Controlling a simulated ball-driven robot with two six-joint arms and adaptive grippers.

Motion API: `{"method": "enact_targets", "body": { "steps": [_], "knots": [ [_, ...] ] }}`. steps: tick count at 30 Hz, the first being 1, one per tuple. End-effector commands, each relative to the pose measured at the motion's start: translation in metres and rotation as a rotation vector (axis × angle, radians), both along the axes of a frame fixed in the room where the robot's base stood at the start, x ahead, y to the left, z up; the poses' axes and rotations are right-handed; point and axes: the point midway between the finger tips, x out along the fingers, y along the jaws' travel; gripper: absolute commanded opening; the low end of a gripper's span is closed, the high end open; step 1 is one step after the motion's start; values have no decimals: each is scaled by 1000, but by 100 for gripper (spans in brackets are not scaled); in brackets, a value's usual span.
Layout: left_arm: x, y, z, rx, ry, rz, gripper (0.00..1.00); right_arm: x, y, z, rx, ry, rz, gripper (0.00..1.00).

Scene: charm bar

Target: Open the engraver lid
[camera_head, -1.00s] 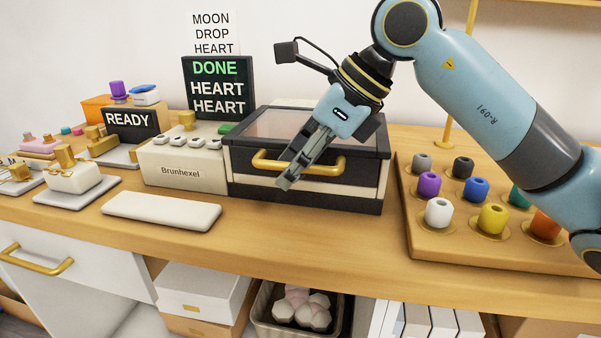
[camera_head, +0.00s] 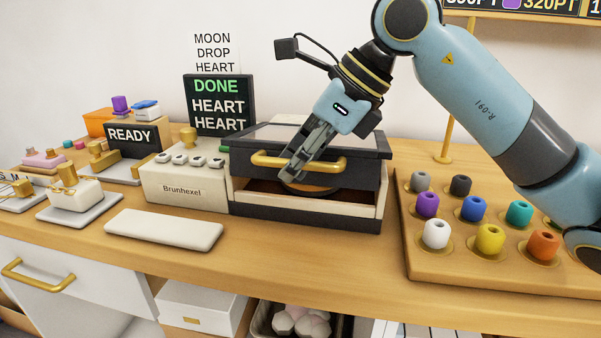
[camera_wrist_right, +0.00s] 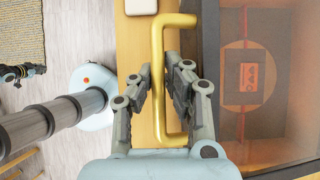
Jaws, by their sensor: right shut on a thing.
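The engraver (camera_head: 300,217) is a cream and dark box at the middle of the counter. Its dark lid (camera_head: 350,165) is tilted up slightly, with a gap along the front through which the inside shows. A gold bar handle (camera_head: 330,164) is on the lid's front; it also shows in the right wrist view (camera_wrist_right: 158,85). A round wooden piece inside is partly hidden by the gripper.
The cream Brunhexel box (camera_head: 180,187) with several keys stands directly left of the engraver. A pale slab (camera_head: 163,229) lies in front of it. A wooden rack (camera_head: 440,262) of coloured cylinders is to the right. Wall is behind; an overhead sign shows top right.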

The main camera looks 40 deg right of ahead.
Motion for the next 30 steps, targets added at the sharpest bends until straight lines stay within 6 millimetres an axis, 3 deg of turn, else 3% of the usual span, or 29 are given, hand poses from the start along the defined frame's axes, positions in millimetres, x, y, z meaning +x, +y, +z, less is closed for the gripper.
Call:
{"method": "enact_targets", "body": {
  "steps": [2, 13, 23, 30],
  "knots": [
    [1, 0, 7, 0, -2, 0, 0, 0, 0, 12, 0, -3, 1, 0],
    [1, 0, 8, 0, -2, 0, 0, 1, 0, 14, 1, -2, 4, 0],
    [5, 0, 32, 1, -8, -1, 0, 8, -9, 56, 0, -3, 2, 0],
    [5, 0, 31, 1, -8, -1, 0, 8, -9, 56, 1, 0, 3, 0]
  ]
}}
